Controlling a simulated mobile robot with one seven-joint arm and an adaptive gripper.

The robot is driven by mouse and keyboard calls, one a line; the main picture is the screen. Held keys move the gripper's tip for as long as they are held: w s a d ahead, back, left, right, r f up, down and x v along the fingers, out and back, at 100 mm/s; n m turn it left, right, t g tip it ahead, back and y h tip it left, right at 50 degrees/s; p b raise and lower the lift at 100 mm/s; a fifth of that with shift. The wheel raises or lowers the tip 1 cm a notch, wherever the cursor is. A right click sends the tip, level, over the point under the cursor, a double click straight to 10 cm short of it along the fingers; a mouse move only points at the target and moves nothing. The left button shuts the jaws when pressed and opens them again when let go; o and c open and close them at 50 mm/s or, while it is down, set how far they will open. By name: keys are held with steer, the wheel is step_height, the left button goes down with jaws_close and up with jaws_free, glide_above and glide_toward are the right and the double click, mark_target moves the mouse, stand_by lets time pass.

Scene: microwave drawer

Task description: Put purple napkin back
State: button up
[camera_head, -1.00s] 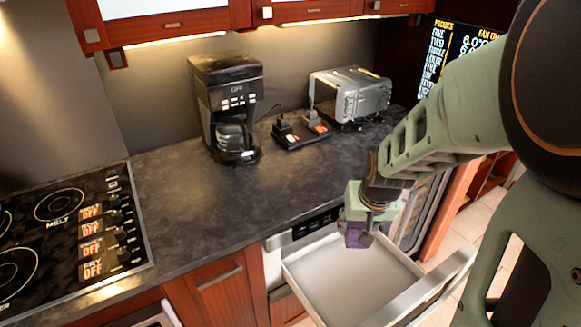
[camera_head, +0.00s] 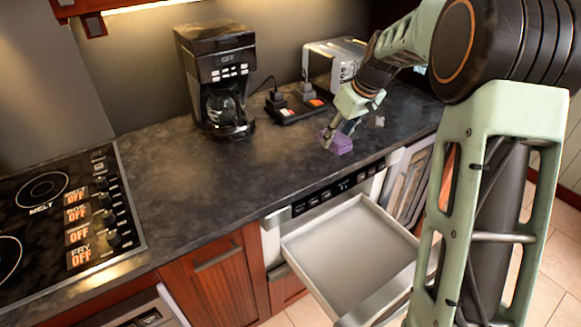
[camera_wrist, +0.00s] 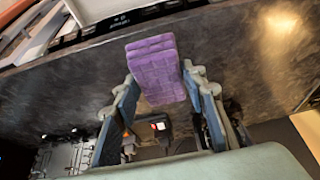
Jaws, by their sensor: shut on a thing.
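The purple napkin (camera_head: 341,145) is a small folded block at the counter's front edge, above the back of the open drawer. My gripper (camera_head: 329,137) is shut on it, coming down from the upper right. In the wrist view the napkin (camera_wrist: 155,68) sits between my two fingertips (camera_wrist: 160,84), its far end sticking out past them. It looks at or just above the counter top; I cannot tell whether it touches. The open microwave drawer (camera_head: 350,255) is empty, with a pale flat floor.
A dark countertop (camera_head: 190,185) runs along the wall. A coffee maker (camera_head: 217,80), a small black tray with red-marked items (camera_head: 297,107) and a toaster (camera_head: 333,62) stand behind. The cooktop (camera_head: 60,215) is at left. Counter left of the napkin is clear.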

steer(key=w+a+f+p, duration=0.1)
steer(key=a+f, duration=0.1)
steer(key=a, duration=0.1)
steer(key=w+a+f+p, duration=0.1)
steer(key=w+a+f, duration=0.1)
steer(key=a+f, duration=0.1)
steer(key=w+a+f+p, duration=0.1)
steer(key=a+f, duration=0.2)
steer(key=a, duration=0.2)
steer(key=shift+w+a+f, duration=0.15)
steer(key=shift+a, duration=0.05)
steer(key=shift+a+f, duration=0.3)
steer(key=shift+f, duration=0.15)
steer(key=shift+w+a+f+p, duration=0.15)
steer(key=shift+f+p, duration=0.15)
steer(key=shift+f, duration=1.4)
steer(key=shift+f, duration=0.15)
steer(key=o, duration=1.2)
